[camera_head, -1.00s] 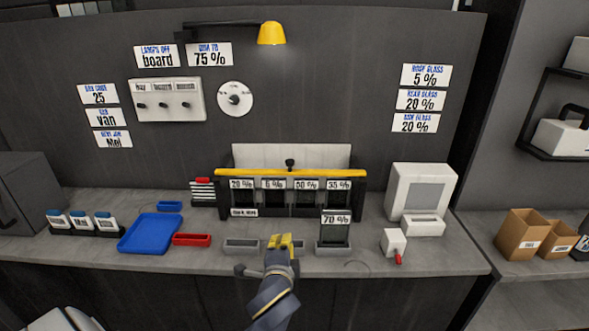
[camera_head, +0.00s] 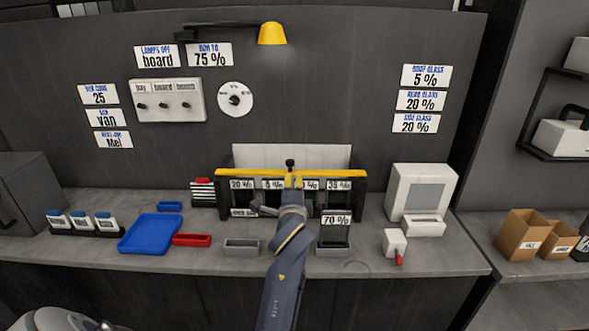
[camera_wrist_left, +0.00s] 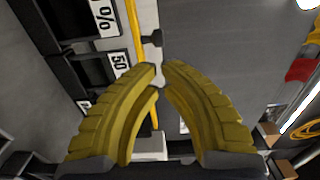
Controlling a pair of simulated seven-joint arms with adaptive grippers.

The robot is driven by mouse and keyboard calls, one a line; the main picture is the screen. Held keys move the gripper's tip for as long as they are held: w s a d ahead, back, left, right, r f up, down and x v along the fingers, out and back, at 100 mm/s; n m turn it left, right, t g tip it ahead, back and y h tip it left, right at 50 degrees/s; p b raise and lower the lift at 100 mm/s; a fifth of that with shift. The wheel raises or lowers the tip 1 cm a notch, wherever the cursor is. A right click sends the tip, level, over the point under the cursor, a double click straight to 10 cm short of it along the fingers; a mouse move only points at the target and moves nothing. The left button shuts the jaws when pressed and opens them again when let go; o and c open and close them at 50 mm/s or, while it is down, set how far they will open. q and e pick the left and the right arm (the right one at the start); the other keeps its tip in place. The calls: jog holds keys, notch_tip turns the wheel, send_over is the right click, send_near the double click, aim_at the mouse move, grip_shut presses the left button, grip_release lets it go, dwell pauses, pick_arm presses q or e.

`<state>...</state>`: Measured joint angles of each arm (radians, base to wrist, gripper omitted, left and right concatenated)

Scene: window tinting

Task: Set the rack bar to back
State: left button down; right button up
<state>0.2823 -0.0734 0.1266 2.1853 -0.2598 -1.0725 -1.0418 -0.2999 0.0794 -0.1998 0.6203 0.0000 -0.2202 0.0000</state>
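The yellow rack bar (camera_head: 245,173) runs along the top front of the black film rack (camera_head: 222,200), with a black knob (camera_head: 290,163) near its middle. My left gripper (camera_head: 293,181) is in front of the bar, just below the knob in the head view. In the left wrist view its yellow fingertips (camera_wrist_left: 160,68) are together with no object clearly between them. The bar (camera_wrist_left: 137,35) passes behind the fingers there, and the knob (camera_wrist_left: 152,38) shows just beyond the tips. Contact cannot be told. My right gripper is in neither view.
A 70 % film piece (camera_head: 335,232) stands in a grey holder right of my arm. An empty grey tray (camera_head: 241,247) lies to the left. A white boxy device (camera_head: 420,190) stands to the right. A blue tray (camera_head: 151,233) lies on the left counter.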

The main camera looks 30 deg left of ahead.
aim_at(294, 164)
pick_arm(q)
jog(key=x, duration=0.8)
jog(key=shift+w+a, duration=0.15)
jog(key=shift+w, duration=0.05)
jog(key=shift+a, duration=0.1)
